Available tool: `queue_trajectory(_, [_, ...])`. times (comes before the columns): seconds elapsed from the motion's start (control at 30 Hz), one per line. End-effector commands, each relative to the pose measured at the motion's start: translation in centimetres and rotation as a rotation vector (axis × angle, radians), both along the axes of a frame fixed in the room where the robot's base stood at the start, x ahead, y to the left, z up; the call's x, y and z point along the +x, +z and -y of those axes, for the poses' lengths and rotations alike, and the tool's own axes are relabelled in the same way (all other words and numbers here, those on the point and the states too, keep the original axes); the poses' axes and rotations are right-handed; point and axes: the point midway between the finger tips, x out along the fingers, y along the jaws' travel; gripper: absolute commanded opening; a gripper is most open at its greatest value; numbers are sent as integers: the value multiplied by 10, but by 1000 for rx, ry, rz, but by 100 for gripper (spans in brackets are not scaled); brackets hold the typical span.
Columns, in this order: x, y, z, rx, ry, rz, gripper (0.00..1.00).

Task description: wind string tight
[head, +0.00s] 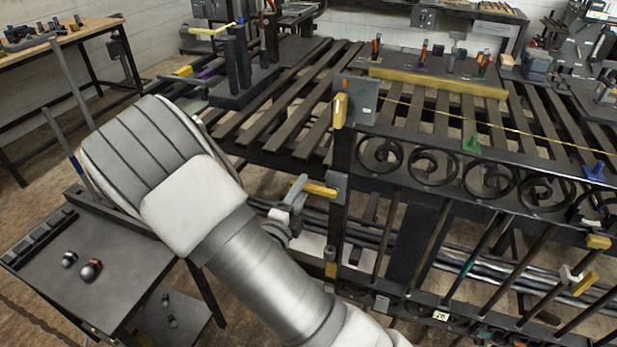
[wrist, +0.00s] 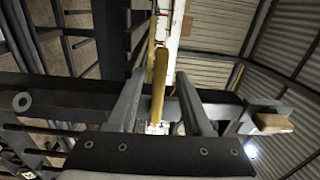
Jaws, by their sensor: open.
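In the head view a thin yellow string (head: 480,124) runs along the gate's top rail, from a grey plate (head: 361,92) on the left post toward the right edge. A yellow handle (head: 340,111) hangs upright at that plate. In the wrist view my gripper (wrist: 160,74) is open, its two grey fingers apart. A yellow bar (wrist: 159,88) shows between the fingers, with gaps on both sides. I cannot tell how deep it lies between them, or surely which handle it is. In the head view my arm's bulk hides much of the area left of the post.
The black scroll gate (head: 490,180) fills the right. A grey clamp with a yellow handle (head: 317,188) juts left from its post. A slatted table (head: 290,110) with a wooden tool block (head: 437,82) stands behind. A small dark cart (head: 95,265) stands at lower left.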

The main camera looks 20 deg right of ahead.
Motion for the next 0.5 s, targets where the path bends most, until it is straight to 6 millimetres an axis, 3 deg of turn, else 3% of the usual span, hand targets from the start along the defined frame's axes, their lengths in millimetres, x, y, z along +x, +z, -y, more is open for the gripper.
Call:
queue_trajectory(0.2, [30, 0, 22, 1, -1, 1, 50])
queue_trajectory(0.5, [42, 0, 30, 1, 0, -1, 50])
